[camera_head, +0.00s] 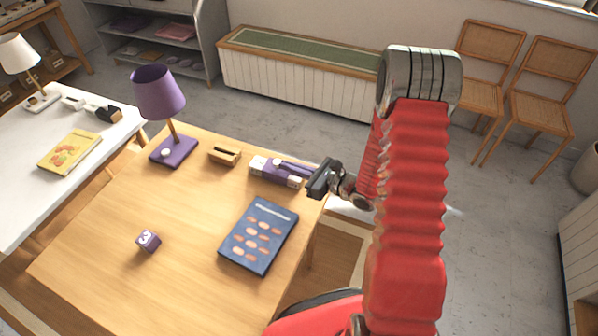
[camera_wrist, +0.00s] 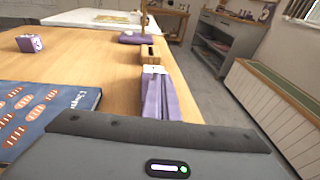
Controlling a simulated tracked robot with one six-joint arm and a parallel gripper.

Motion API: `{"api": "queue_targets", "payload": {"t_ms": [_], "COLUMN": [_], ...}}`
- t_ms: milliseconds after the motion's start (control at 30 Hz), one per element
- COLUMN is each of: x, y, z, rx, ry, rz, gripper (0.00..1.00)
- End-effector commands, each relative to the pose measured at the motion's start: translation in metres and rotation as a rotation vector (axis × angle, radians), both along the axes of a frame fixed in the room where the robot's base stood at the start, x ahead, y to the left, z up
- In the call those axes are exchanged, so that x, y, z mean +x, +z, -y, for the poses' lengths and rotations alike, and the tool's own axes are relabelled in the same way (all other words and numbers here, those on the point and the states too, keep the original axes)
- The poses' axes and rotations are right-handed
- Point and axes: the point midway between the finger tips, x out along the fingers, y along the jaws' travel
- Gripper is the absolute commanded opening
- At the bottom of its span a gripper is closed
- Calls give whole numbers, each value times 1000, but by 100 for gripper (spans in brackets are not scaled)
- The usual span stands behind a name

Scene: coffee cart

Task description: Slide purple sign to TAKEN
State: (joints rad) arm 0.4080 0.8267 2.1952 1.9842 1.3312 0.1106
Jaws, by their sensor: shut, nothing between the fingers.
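The purple sign (camera_head: 262,168) lies near the back right edge of the light wooden table. It is a long purple bar with white parts; its lettering is too small to read. It also shows in the wrist view (camera_wrist: 158,88), straight ahead beyond the dark gripper housing. My gripper (camera_head: 316,180) is at the sign's right end, near the table's right edge. It is shut with nothing held. I cannot tell whether it touches the sign. Its fingertips are hidden in the wrist view.
A brown wooden holder (camera_head: 224,155) and a purple lamp (camera_head: 158,92) stand left of the sign. A dark blue book (camera_head: 259,236) lies in front of it, and a purple cube (camera_head: 148,240) at front left. The tabletop between is clear.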

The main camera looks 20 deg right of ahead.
Motion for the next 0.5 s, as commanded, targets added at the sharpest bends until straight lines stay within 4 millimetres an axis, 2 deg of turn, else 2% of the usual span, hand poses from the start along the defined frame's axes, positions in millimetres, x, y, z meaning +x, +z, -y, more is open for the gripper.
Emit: {"api": "queue_targets", "payload": {"t_ms": [233,500], "x": [23,34], "y": [0,0], "z": [-20,-33], "rx": [-1,1], "ry": [-13,-16], "rz": [0,-1], "gripper": [0,0]}}
